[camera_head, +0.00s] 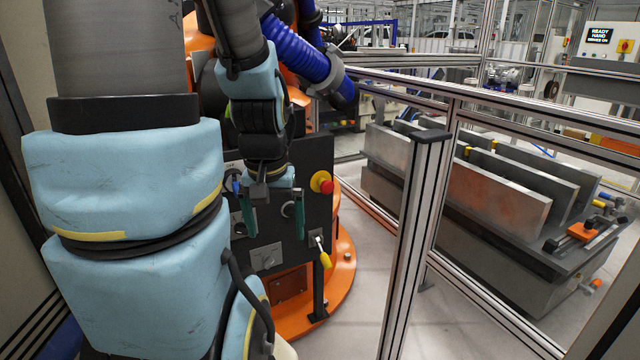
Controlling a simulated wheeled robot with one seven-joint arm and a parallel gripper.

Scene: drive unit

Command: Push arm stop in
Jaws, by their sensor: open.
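The arm stop looks to be the red mushroom button (322,182) with a yellow collar, on the upper right of a dark control panel (318,205). I cannot tell whether it is pressed in or out. My gripper (272,218) is in front of the panel, to the left of the button and a little lower. Its two greenish fingers are spread apart with nothing seen between them. The right finger is close to the button in the picture but appears apart from it. My wrist and fingers hide part of the panel.
A yellow-handled switch or key (324,256) sticks out at the panel's lower right. A plate with a knob (266,257) is below my gripper. An orange round base (343,270) surrounds the panel's foot. A metal fence post (408,240) stands to the right.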

